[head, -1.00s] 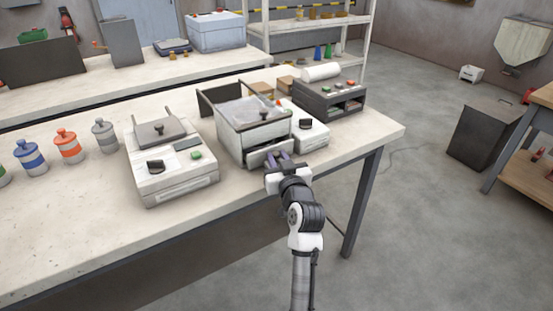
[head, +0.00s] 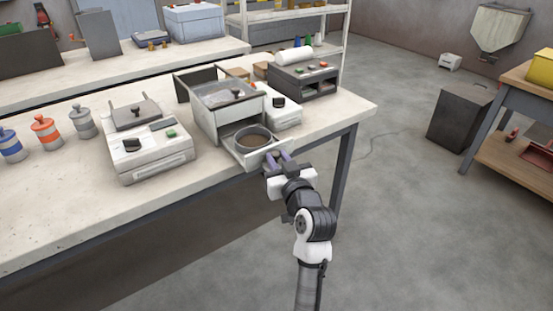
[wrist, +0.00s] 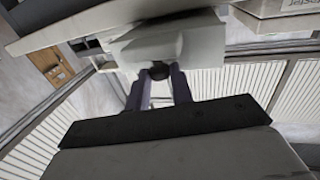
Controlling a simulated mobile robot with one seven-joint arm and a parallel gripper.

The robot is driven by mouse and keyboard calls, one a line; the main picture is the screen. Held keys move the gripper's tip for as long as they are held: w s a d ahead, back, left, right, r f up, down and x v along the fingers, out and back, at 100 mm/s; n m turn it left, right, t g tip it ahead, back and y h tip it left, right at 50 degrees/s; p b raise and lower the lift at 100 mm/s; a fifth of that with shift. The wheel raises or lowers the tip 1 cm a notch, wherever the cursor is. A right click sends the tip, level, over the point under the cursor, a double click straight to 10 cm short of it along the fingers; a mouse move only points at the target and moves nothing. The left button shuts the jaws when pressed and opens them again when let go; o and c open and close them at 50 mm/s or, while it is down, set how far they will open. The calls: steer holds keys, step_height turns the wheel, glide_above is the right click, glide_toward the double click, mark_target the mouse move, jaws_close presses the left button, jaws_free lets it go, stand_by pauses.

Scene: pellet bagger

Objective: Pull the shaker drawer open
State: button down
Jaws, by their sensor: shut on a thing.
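The shaker (head: 222,98) is a white box with raised dark side panels on the bench. Its drawer (head: 236,156) is pulled out of the front and holds a round dark-rimmed pan (head: 254,140) with brownish contents. My gripper (head: 277,158) is at the drawer's front, shut on its handle. In the wrist view the purple fingers (wrist: 160,88) close around a dark round knob (wrist: 159,71) on the pale drawer front (wrist: 170,45). The knob is hidden by the fingers in the head view.
A white sealer-like machine (head: 146,145) stands left of the shaker. A small white device (head: 280,110) and a dark box with buttons (head: 305,79) stand to the right. Coloured jars (head: 45,132) line the left.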

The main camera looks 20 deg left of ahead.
steer(key=c, duration=1.2)
jaws_free()
steer(key=shift+s+d+f, duration=0.1)
steer(key=shift+s+d, duration=0.2)
steer(key=shift+s, duration=0.05)
steer(key=p+v, duration=0.4)
steer(key=v, duration=0.9)
